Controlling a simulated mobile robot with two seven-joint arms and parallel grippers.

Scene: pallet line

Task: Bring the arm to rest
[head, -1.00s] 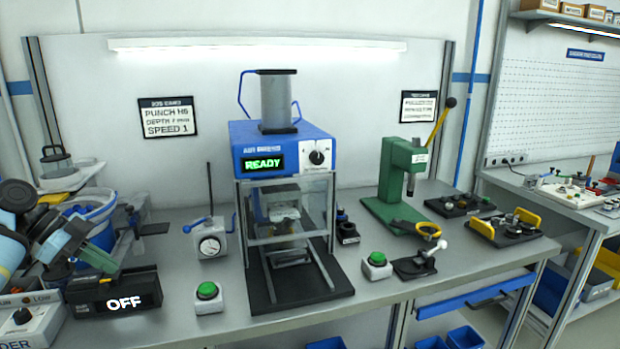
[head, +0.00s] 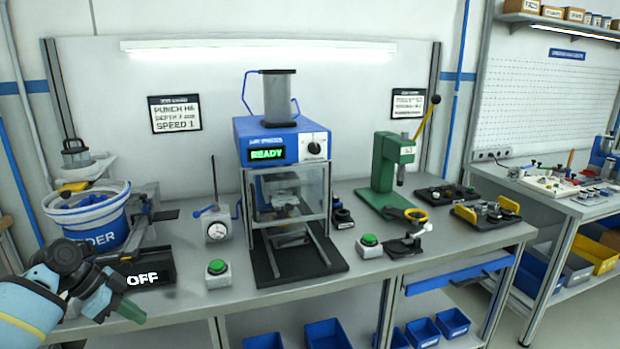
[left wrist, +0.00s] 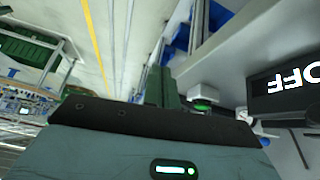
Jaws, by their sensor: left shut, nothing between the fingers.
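My left arm comes in from the lower left of the head view. Its gripper (head: 122,308) is shut and empty, low beside the front left edge of the workbench (head: 350,262). It is in front of the black box reading OFF (head: 150,270) and hides part of it. In the left wrist view, the dark green fingers of my left gripper (left wrist: 162,88) sit together, and the OFF box (left wrist: 288,88) shows at the right. My right gripper is not in view.
A blue feeder bowl (head: 90,218) stands behind the OFF box. The blue press (head: 275,145) reads READY, with a green button (head: 217,267) on its left. A green hand press (head: 388,170) stands further right.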

